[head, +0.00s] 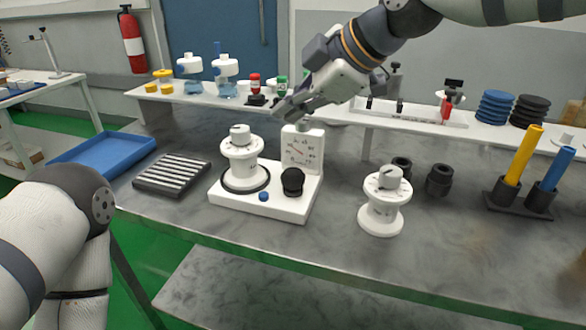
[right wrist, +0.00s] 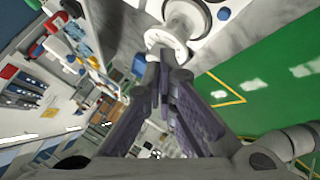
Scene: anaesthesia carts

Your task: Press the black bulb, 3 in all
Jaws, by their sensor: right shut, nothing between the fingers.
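The black bulb (head: 293,182) stands upright on the front right of a white base (head: 285,207). Nothing touches it. My right gripper (head: 282,110) is shut and empty. In the head view it appears above and behind the base, apart from the bulb. In the right wrist view its closed fingers (right wrist: 167,62) point toward a white dial-topped unit (right wrist: 175,30). The bulb is not clearly seen there. My left arm shows at the left edge, but its gripper is out of view.
A white dial-topped unit (head: 241,158) in a black ring and a blue button (head: 263,196) share the base. Another dial-topped unit (head: 384,201) stands to the right. A ribbed black block (head: 172,174) and blue tray (head: 103,158) lie left. A white shelf (head: 420,120) runs behind.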

